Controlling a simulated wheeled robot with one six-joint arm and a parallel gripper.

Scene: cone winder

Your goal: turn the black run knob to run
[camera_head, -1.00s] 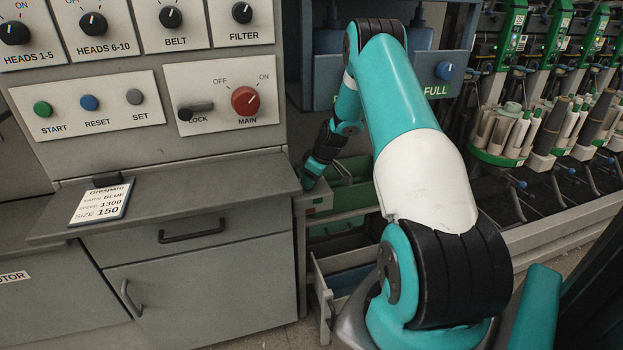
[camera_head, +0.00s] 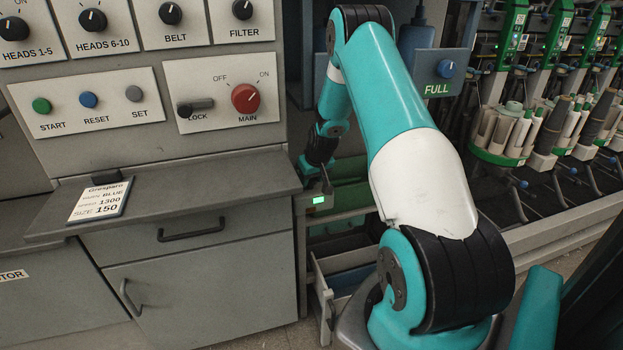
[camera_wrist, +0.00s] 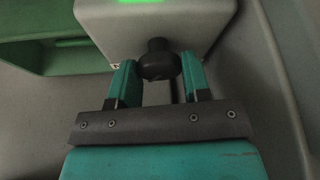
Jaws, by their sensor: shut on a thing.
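The black run knob (camera_wrist: 157,48) sticks out of a pale grey box (camera_wrist: 92,22) in the wrist view. My gripper (camera_wrist: 159,72) is shut on it, with one teal finger on each side of its rounded head. A lit green lamp (camera_wrist: 141,1) shows on the box at the top edge. In the head view, my gripper (camera_head: 309,168) is at the small box beside the cabinet, and the lamp (camera_head: 319,200) glows bright green. The knob cannot be made out there. No marks for its setting are readable.
The grey control cabinet (camera_head: 100,216) with its ledge stands close left of my gripper. A green tray (camera_head: 350,195) lies behind it. Drawers (camera_head: 335,268) sit below. The winder's row of cones (camera_head: 505,130) is at the right.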

